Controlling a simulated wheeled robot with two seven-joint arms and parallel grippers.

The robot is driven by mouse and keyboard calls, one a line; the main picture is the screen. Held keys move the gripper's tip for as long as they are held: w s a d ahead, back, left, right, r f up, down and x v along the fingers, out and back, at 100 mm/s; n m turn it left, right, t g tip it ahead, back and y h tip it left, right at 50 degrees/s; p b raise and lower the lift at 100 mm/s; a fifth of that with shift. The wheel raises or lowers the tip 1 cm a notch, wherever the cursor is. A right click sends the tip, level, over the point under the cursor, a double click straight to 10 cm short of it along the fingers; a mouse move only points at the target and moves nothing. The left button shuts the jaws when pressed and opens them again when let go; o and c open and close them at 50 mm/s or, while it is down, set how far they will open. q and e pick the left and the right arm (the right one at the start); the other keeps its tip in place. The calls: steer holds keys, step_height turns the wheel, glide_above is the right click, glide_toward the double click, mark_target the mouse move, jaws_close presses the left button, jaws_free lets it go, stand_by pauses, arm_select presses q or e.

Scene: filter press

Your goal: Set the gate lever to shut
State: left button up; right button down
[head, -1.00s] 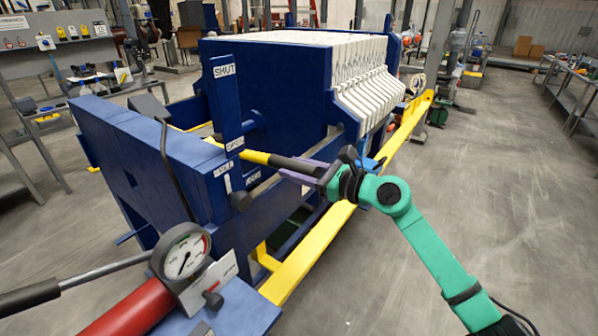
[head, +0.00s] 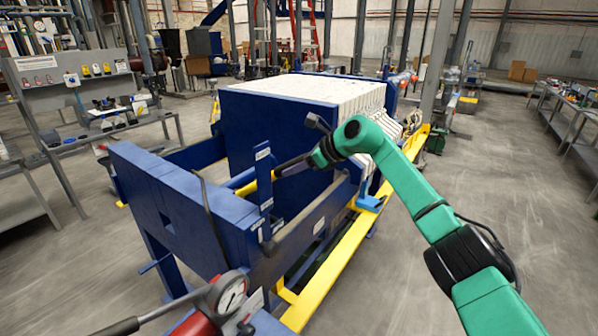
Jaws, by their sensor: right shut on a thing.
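The gate lever (head: 247,187) is a bar with a yellow part and a dark grip, at the upright blue label plate (head: 264,190) on the press. It slopes up to the right and crosses the plate below the white label at the top (head: 262,153), which read SHUT in the earlier view. More labels (head: 266,205) sit lower on the plate, too small to read now. My right gripper (head: 290,166) is shut on the lever's dark grip. The grip is partly hidden by the fingers. My left gripper is out of view.
The blue press frame (head: 180,190) surrounds the lever, with the plate pack (head: 335,88) behind. A yellow rail (head: 335,270) runs along the right side. A pressure gauge (head: 228,296) and pump handle stand at the front. The floor on the right is clear.

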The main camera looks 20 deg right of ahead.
steer(key=shift+a+r, duration=0.1)
steer(key=shift+r, duration=0.45)
steer(key=shift+c, duration=2.2)
jaws_free()
steer(key=shift+w, duration=0.1)
steer(key=shift+w+a+f, duration=0.1)
steer(key=shift+f, duration=0.1)
steer(key=shift+f, duration=0.1)
